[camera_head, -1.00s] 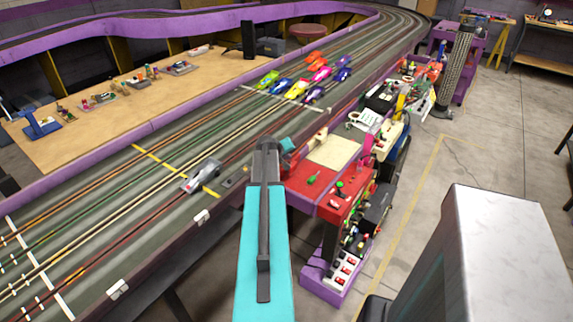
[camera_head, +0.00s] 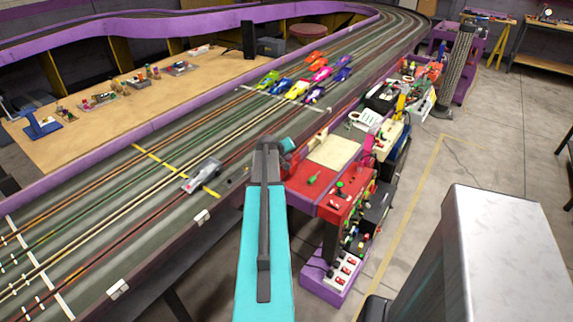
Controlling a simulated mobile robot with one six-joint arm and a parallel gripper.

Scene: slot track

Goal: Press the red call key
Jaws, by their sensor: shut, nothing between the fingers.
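I cannot make out for certain which part is the red call key. A red bench top (camera_head: 312,192) to the right of the track carries small parts, including a green-topped knob (camera_head: 340,185). Below it, a white strip (camera_head: 347,264) with several small red buttons stands on a low purple box. My gripper (camera_head: 289,152) is shut and empty at the far end of my turquoise arm, at the left edge of the red bench top. The arm hides most of it, and the fingertips are hard to make out. I cannot tell whether it touches anything.
The slot track (camera_head: 110,222) runs diagonally on the left. A silver car (camera_head: 202,176) stands by a yellow line, and several coloured cars stand farther back. A cream pad (camera_head: 333,151) and other gear crowd the bench behind the red top. The grey floor (camera_head: 465,165) is open at right.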

